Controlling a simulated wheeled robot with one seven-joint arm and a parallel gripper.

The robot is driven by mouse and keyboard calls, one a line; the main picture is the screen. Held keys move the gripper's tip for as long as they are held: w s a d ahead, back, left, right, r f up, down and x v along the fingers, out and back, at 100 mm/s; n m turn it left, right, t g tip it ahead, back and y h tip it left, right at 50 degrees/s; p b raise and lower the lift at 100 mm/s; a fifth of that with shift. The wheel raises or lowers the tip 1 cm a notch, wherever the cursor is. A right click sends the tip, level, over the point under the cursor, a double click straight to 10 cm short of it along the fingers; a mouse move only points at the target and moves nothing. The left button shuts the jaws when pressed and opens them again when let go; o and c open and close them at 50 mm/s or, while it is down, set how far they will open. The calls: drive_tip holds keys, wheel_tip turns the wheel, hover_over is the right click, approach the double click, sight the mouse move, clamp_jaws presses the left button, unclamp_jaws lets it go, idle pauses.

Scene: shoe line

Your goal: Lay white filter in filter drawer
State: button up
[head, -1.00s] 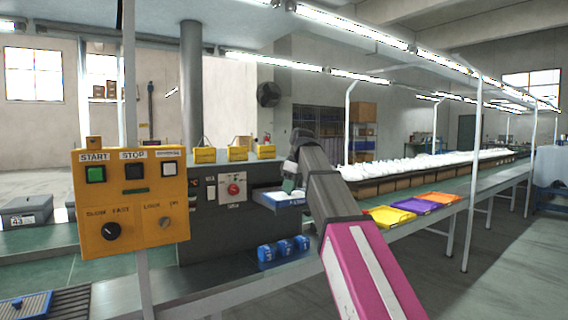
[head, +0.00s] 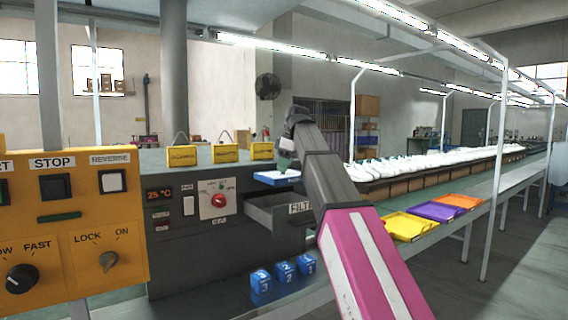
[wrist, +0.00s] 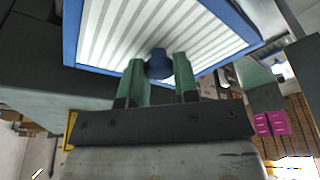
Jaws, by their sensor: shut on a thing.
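The white filter (wrist: 125,35) has pleats and a blue frame, and fills the top of the wrist view. My gripper (wrist: 160,75) is shut on its small blue knob (wrist: 158,63). In the head view the filter (head: 272,178) is in the air, above the open grey filter drawer (head: 268,214). The drawer sticks out of the dark machine front. My arm hides part of the drawer, its label and much of my gripper (head: 287,163). I cannot tell if the filter is exactly over the drawer.
A yellow control panel (head: 75,222) stands at the left. Several blue numbered blocks (head: 284,273) sit below the drawer. Yellow (head: 408,226), purple (head: 434,211) and orange (head: 459,201) trays lie on the belt at the right.

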drive_tip(key=shift+w+f, duration=0.2)
drive_tip(key=shift+w, duration=0.25)
drive_tip(key=shift+f, duration=5.2)
drive_tip(key=shift+f, duration=0.75)
drive_tip(key=o, duration=1)
